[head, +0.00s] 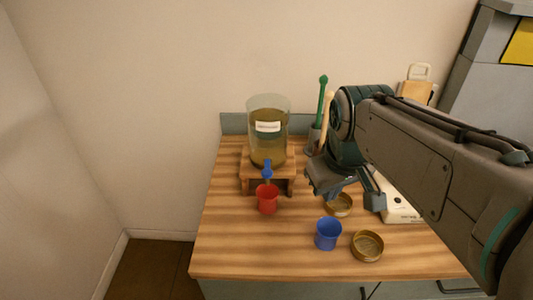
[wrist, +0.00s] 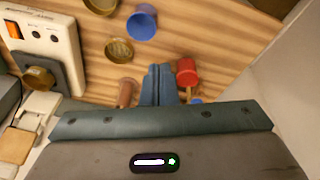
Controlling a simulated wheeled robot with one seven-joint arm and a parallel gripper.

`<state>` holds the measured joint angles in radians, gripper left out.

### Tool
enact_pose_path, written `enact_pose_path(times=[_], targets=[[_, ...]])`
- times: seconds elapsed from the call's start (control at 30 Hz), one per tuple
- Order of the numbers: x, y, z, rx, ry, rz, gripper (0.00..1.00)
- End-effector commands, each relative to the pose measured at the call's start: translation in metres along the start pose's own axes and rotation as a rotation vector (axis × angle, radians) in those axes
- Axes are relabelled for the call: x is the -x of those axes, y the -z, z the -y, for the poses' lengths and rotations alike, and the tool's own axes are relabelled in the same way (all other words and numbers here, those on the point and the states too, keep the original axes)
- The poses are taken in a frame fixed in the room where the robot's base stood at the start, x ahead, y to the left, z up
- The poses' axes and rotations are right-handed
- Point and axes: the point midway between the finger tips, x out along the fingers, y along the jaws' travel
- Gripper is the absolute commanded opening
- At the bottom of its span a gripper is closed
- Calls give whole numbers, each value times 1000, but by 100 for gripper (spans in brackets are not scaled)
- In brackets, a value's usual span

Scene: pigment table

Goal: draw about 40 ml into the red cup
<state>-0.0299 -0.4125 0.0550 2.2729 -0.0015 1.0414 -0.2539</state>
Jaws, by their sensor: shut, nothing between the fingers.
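The red cup (head: 267,198) stands upright on the table under the blue tap (head: 267,170) of a glass dispenser (head: 268,140) holding brownish-yellow liquid. I cannot tell the liquid level in the cup or whether the tap is open. My gripper (head: 336,189) is above the table, to the right of the dispenser and red cup, apart from both. In the wrist view its blue fingers (wrist: 158,74) are together and empty, with the red cup (wrist: 187,72) just to their right. A bit of the blue tap (wrist: 195,100) shows beyond the gripper's edge.
A blue cup (head: 328,233) and brass dishes (head: 367,245) (head: 338,205) stand on the front right of the table. The dispenser sits on a wooden stand (head: 246,172). A white device (wrist: 48,30) is to the right in the head view. The table's front left is clear.

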Motion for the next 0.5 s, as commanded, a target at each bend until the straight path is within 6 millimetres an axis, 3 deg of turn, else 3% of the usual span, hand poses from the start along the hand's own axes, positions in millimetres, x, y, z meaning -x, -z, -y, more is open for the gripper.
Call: enact_pose_path(times=[0.1,0.3,0.5], targets=[[12,51,7,266,24,49,0],[27,125,30,707,90,114,0],[34,174,51,1035,162,143,0]])
